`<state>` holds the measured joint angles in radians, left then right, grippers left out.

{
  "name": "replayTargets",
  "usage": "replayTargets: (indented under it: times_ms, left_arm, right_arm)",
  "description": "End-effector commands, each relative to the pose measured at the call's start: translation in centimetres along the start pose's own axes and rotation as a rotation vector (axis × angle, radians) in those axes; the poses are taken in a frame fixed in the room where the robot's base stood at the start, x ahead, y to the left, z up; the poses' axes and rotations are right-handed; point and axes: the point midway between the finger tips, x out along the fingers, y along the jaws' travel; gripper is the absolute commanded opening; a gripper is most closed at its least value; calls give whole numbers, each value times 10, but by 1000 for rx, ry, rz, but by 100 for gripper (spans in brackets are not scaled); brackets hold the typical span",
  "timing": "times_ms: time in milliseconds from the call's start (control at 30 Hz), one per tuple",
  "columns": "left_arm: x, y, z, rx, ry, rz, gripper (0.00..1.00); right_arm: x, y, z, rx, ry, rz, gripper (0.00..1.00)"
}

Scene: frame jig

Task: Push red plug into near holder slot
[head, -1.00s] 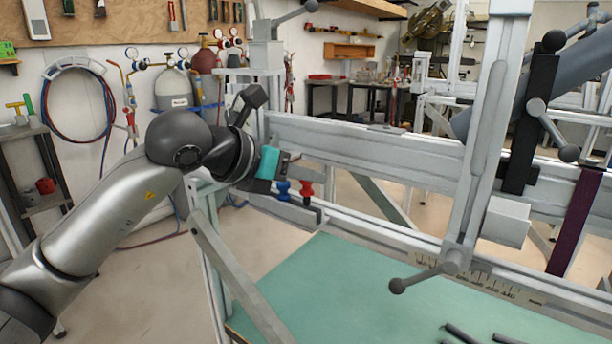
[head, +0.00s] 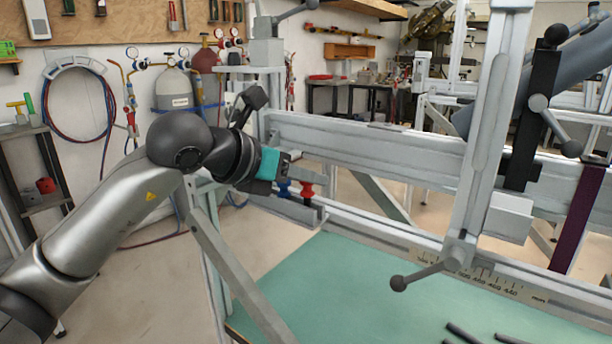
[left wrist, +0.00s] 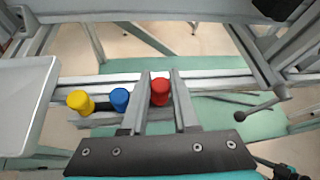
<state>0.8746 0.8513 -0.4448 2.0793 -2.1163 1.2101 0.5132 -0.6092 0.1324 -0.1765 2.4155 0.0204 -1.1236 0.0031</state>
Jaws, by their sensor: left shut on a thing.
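The red plug (head: 307,190) stands upright at the right end of a grey holder rail (head: 291,208), beside the blue plug (head: 284,189). My left gripper (head: 298,170) is at the red plug. In the left wrist view the red plug (left wrist: 160,92) sits between the two fingers of my left gripper (left wrist: 161,92), which are shut on it. The blue plug (left wrist: 119,98) and the yellow plug (left wrist: 80,101) stand to its left, outside the fingers. The slot under the red plug is hidden, and I cannot tell how deep the plug sits. My right gripper is not in view.
The rail lies along a grey metal frame (head: 380,229) above a green table top (head: 330,290). A clamp post with a handle (head: 425,275) stands to the right. Dark rods (head: 463,333) lie at the front. Most of the green surface is clear.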

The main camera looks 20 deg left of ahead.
Motion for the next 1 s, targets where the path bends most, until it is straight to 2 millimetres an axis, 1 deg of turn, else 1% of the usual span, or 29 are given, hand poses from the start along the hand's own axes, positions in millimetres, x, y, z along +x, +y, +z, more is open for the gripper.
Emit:
replayTargets:
  times_ms: [900,933,1000]
  left_arm:
    - [8,3,-16,0,0,0,0]
    - [8,3,-16,0,0,1,29]
    - [8,3,-16,0,1,1,37]
  right_arm:
    - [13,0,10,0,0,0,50]
    - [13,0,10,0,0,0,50]
    - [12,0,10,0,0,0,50]
